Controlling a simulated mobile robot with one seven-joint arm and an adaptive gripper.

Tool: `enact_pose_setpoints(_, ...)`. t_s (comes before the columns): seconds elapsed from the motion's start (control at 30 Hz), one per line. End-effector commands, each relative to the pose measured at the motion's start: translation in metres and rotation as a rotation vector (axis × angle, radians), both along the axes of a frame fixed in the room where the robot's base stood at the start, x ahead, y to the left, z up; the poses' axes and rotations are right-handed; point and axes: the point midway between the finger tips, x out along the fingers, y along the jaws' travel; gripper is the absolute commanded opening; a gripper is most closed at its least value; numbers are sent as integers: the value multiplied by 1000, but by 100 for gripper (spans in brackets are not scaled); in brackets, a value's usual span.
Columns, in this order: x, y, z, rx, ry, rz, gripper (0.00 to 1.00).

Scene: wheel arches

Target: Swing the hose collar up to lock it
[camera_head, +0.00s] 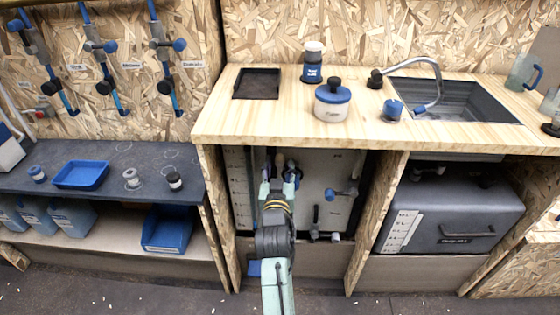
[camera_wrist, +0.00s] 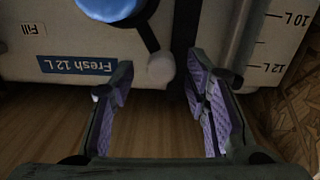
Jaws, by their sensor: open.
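My gripper (camera_head: 281,178) reaches into the left bay under the counter, in front of a white tank (camera_head: 312,178). In the wrist view its two purple-padded fingers (camera_wrist: 158,88) are apart with nothing between them. Beyond them the tank face (camera_wrist: 50,45) shows a blue round part (camera_wrist: 112,6) with a dark lever (camera_wrist: 148,36) ending in a pale ball knob (camera_wrist: 161,70). The knob appears just ahead of the fingertips. I cannot tell surely whether this is the hose collar. In the head view my gripper and arm cover part of the tank front.
A blue fitting (camera_head: 341,193) sticks out of the tank's right part, with a black handle (camera_head: 315,214) below it. A wooden divider (camera_head: 376,220) stands right of the bay, and a grey tank (camera_head: 455,212) beyond it. The counter (camera_head: 290,110) is above my gripper.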

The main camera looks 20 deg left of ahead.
Motion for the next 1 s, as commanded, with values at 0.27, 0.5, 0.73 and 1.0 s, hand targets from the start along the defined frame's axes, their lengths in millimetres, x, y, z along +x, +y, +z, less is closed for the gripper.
enact_pose_setpoints(0.27, -58, -17, -1, -2, 1, 0, 43)
enact_pose_setpoints(0.5, -83, -25, -1, -1, 2, -1, 43)
enact_pose_setpoints(0.73, -87, -25, 0, -1, 0, 0, 43)
enact_pose_setpoints(1.0, -87, -25, 0, -1, 0, -1, 43)
